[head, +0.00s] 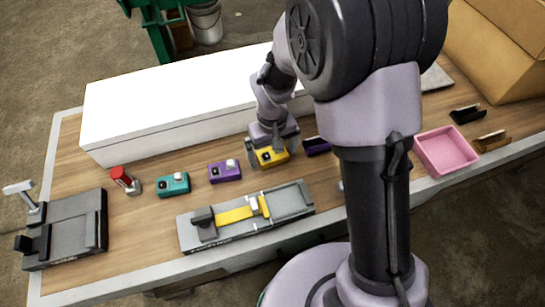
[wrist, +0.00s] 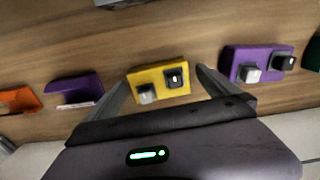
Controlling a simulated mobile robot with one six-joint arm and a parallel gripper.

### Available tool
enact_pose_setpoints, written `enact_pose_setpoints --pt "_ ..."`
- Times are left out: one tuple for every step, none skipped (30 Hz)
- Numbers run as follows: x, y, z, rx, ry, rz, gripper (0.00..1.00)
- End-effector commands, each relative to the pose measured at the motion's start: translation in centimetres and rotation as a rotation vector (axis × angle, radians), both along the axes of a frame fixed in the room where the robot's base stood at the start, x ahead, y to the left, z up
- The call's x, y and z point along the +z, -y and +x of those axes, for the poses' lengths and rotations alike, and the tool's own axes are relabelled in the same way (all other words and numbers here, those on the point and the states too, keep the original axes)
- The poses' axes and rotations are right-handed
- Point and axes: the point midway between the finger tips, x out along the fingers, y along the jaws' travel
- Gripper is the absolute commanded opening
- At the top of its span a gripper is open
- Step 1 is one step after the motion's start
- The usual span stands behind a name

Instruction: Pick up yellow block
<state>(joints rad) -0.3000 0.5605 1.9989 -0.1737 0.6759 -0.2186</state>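The yellow block (head: 270,156) lies on the wooden bench in front of the long white box. It has a small grey knob and a black knob on top. In the wrist view the yellow block (wrist: 158,82) sits between the two fingers of my gripper (wrist: 164,84). The left finger is close beside the block's left end, and a small gap shows at its right end. In the head view my gripper (head: 273,151) is down over the block, fingers apart on either side. Whether a finger touches it, I cannot tell.
A purple block (head: 224,171) and a teal block (head: 173,184) lie to the left, beside a red-topped item (head: 124,179). A dark purple holder (head: 317,146) is close on the right. A grey fixture with a yellow strip (head: 233,215) lies in front. A pink tray (head: 447,151) stands farther right.

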Motion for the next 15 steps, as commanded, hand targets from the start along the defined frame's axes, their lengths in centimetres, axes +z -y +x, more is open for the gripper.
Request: enact_pose_setpoints --pt "0.06 0.00 0.00 0.000 0.000 0.000 0.90" --pt "0.06 0.00 0.00 0.000 0.000 0.000 0.84" --pt "0.07 0.01 0.01 0.000 0.000 0.000 0.76" --pt "0.07 0.01 0.01 0.000 0.000 0.000 0.71" --pt "0.07 0.01 0.01 0.000 0.000 0.000 0.65" --pt "0.07 0.01 0.01 0.000 0.000 0.000 0.57" --pt "0.07 0.01 0.01 0.000 0.000 0.000 0.51" --pt "0.07 0.01 0.01 0.000 0.000 0.000 0.45" --pt "0.08 0.01 0.01 0.000 0.000 0.000 0.37" --pt "0.08 0.01 0.01 0.000 0.000 0.000 0.31" --pt "0.08 0.00 0.02 0.000 0.000 0.000 0.25" --pt "0.08 0.00 0.02 0.000 0.000 0.000 0.18" --pt "0.10 0.00 0.04 0.000 0.001 0.000 0.14" --pt "0.10 0.00 0.04 0.000 0.001 0.000 0.14" --pt "0.10 0.00 0.04 0.000 0.001 0.000 0.14"
